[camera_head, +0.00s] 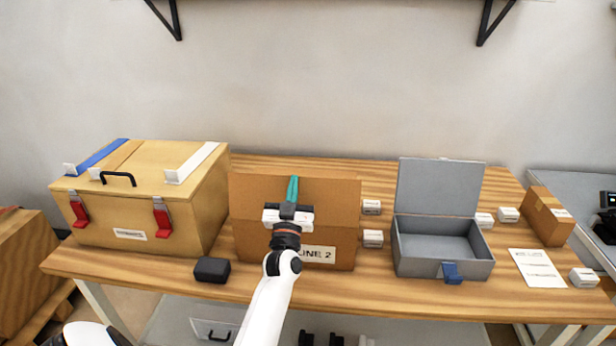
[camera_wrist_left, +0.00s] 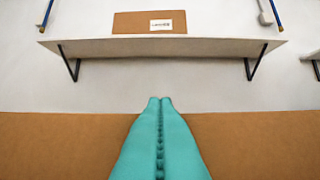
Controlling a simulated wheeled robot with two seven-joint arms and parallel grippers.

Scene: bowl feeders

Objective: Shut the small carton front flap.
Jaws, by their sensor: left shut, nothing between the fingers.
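The brown carton (camera_head: 341,264) stands mid-table with a partly covered "LINE 2" label on its front. A brown panel (camera_head: 335,192) rises upright at its top; I cannot tell which flap it is. My left gripper (camera_head: 293,181) is in front of the carton, its teal fingers pointing up and shut with nothing between them. Gripper and arm hide the middle of the carton. In the left wrist view the shut fingertips (camera_wrist_left: 160,102) reach just past the top edge of a brown panel (camera_wrist_left: 60,150); contact is unclear. My right gripper is not in view.
A wooden case (camera_head: 150,213) with red latches stands left, beside a small black block (camera_head: 212,270). An open grey metal box (camera_head: 441,190) stands right, among several small white boxes. A small closed carton (camera_head: 546,218) and paper sheet (camera_head: 537,268) lie farther right.

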